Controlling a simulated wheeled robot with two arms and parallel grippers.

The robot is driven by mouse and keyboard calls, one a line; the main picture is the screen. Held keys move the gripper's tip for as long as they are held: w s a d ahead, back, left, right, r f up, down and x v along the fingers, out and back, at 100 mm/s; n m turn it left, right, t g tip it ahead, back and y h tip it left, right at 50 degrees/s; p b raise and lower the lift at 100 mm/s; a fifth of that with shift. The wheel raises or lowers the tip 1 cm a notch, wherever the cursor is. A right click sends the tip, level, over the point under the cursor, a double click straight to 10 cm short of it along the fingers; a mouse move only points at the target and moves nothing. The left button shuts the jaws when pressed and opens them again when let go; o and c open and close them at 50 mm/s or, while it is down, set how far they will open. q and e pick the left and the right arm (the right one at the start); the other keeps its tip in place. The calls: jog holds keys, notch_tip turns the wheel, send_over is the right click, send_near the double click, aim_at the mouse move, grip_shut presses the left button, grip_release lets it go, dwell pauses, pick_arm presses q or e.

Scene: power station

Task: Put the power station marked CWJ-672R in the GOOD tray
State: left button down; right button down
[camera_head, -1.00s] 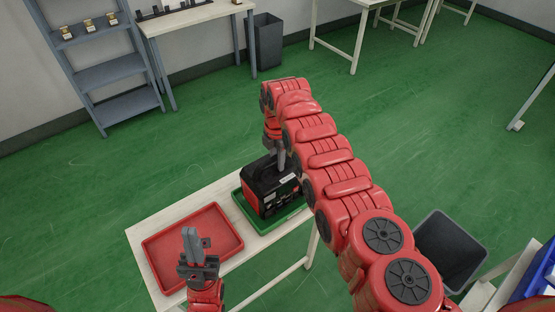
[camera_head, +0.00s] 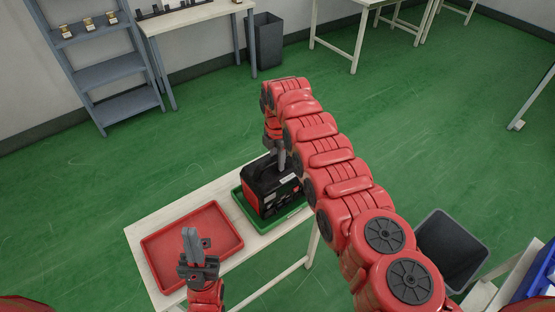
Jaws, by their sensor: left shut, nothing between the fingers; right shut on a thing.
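The power station (camera_head: 266,190) is a black box with red ends and a top handle. It sits in the green tray (camera_head: 243,207) on the white table; whether it rests fully on the tray floor I cannot tell. My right gripper (camera_head: 280,166) comes down from above and is shut on its handle, partly hiding the top. The marking on the box is too small to read. The red tray (camera_head: 162,247) beside it is empty. My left gripper (camera_head: 192,238) is shut and empty, in front of the red tray's near part.
The white table (camera_head: 243,252) has a narrow bare strip in front of the trays. A grey bin (camera_head: 451,249) stands to the right, past my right arm. A grey shelf (camera_head: 105,73), another table (camera_head: 190,18) and a dark bin (camera_head: 268,42) stand at the back. Green floor is open between.

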jog(key=shift+f+b, duration=0.1)
jog(key=shift+b, duration=0.3)
jog(key=c, duration=0.6)
grip_release()
jog(key=shift+o, duration=0.4)
jog(key=shift+s+f, duration=0.1)
jog(key=shift+f, duration=0.1)
